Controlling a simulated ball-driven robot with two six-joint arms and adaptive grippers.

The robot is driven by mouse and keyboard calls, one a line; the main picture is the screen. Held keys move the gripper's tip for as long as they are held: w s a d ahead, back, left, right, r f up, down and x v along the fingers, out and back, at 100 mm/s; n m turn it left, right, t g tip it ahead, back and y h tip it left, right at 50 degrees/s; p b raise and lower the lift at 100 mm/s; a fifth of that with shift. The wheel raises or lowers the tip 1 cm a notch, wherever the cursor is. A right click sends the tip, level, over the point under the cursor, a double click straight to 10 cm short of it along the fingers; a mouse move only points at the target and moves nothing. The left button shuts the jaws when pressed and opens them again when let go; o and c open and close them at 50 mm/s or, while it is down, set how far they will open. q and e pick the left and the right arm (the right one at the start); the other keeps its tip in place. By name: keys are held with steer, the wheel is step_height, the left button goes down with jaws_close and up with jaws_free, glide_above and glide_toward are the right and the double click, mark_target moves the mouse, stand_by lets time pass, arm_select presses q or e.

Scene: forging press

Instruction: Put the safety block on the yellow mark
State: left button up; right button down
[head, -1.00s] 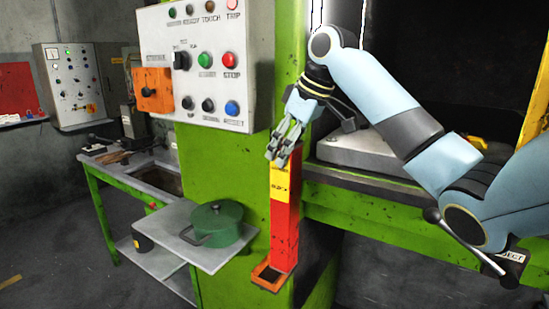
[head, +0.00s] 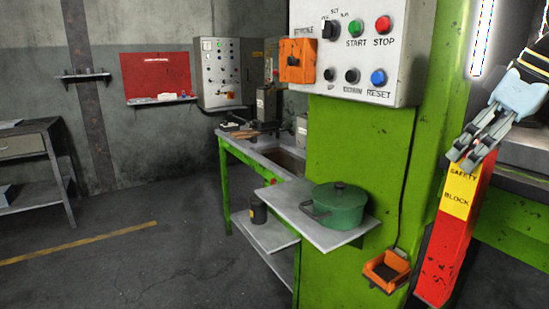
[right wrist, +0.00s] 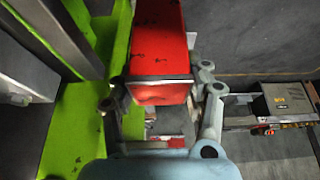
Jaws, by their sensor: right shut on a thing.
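The safety block (head: 446,240) is a long red bar with a yellow label reading "SAFETY BLOCK". My right gripper (head: 472,150), at the right edge of the head view, is shut on its upper end. The block hangs tilted, its lower end to the right of and apart from the orange holder (head: 387,271) on the green press column. In the right wrist view the red block (right wrist: 160,40) sits between the fingers of my right gripper (right wrist: 165,92). My left gripper is not in view. I cannot identify the yellow mark with certainty; a yellow line (head: 80,243) runs on the floor at left.
A grey shelf (head: 283,208) with a green pot (head: 338,207) juts from the press column, under the control panel (head: 365,48). A green-legged workbench (head: 228,150) stands behind. A grey table (head: 30,150) is at far left. The floor between is clear.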

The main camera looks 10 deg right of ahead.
mark_target(463, 197)
step_height(463, 197, down, 9)
steer(key=b, duration=0.6)
steer(key=shift+b, duration=0.35)
steer(key=shift+r, duration=0.15)
